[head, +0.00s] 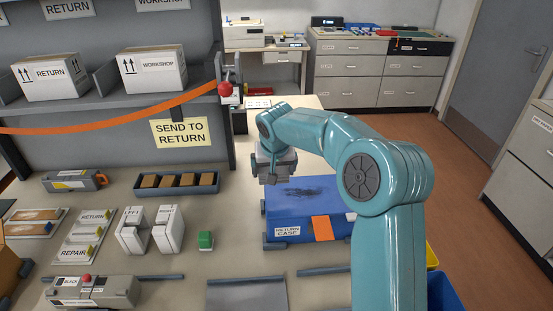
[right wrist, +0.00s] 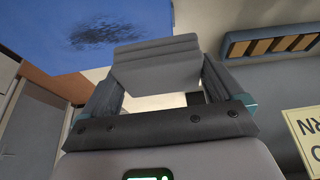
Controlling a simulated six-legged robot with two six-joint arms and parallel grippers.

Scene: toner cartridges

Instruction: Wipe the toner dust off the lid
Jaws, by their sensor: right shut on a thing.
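The blue return case (head: 290,222) stands on the workbench, with its lid (head: 335,193) shut. A dark toner smudge (head: 302,191) lies on the lid's top; the lid (right wrist: 140,15) and smudge (right wrist: 97,33) also show in the right wrist view. My right gripper (head: 274,172) is at the lid's back left corner, left of the smudge. It is shut on a grey folded cloth (right wrist: 157,62), which shows between its fingers in the right wrist view. Whether the cloth touches the lid cannot be told. My left gripper is not in view.
A dark tray of brown blocks (head: 176,191) lies left of the case. A green block (head: 205,240), white LEFT and RIGHT holders (head: 168,230) and a black-labelled cartridge (head: 92,291) are nearer. An orange strap (head: 120,123) crosses the shelf front.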

